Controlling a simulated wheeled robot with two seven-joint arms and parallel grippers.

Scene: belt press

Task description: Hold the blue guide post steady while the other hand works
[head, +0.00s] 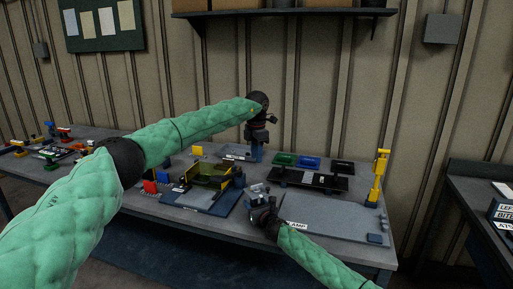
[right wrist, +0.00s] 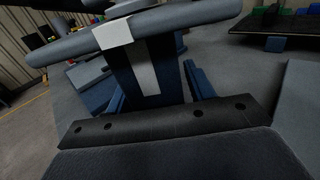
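A dark blue upright post (head: 257,153), which I take for the guide post, stands towards the back of the bench in the head view. My left gripper (head: 259,136) is pointed down at its top and overlaps it. The fingers are too small and dark to show whether they are shut on it. My right gripper (head: 262,196) is low over the bench, nearer and beside the press fixture. In the right wrist view a grey crossbar (right wrist: 205,17) with a white band sits across a dark blue stem (right wrist: 135,78), in front of the gripper. Whether the fingers touch the stem is unclear.
A fixture with yellow-green walls (head: 208,174) stands left of my right gripper. Green, blue and black trays (head: 310,163) lie behind a black board (head: 322,184). A yellow post (head: 378,178) stands at the right. A grey plate (head: 335,212) is mostly bare.

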